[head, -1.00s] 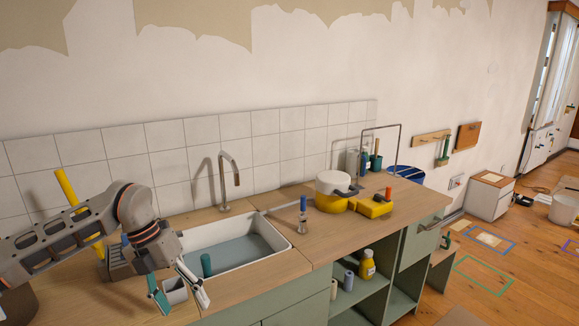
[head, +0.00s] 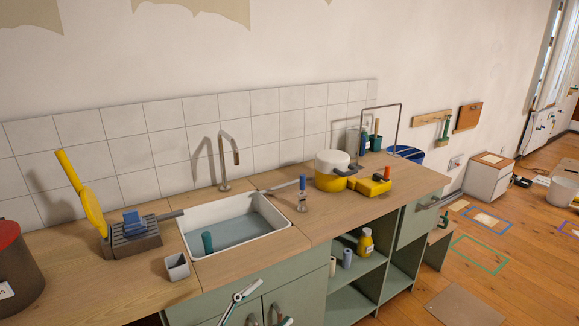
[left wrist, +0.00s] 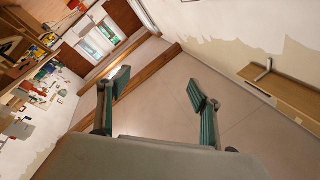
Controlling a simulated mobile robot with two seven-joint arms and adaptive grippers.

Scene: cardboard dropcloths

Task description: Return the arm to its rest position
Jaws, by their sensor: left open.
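My left gripper (head: 272,302) shows only in part at the bottom edge of the head view, in front of the green cabinet doors and below the counter top. Its pale and teal fingers are spread apart with nothing seen between them. The left wrist view shows the same two fingers (left wrist: 157,88) wide apart and empty, with the room tilted behind them. The rest of the left arm is out of the head view. My right gripper is in neither view.
A small grey cup (head: 177,267) stands on the counter (head: 110,287) left of the white sink (head: 277,217). A grey block rack (head: 136,241) and a dark red-lidded pot (head: 15,275) stand farther left. Green cabinet doors (head: 300,296) are close behind the gripper.

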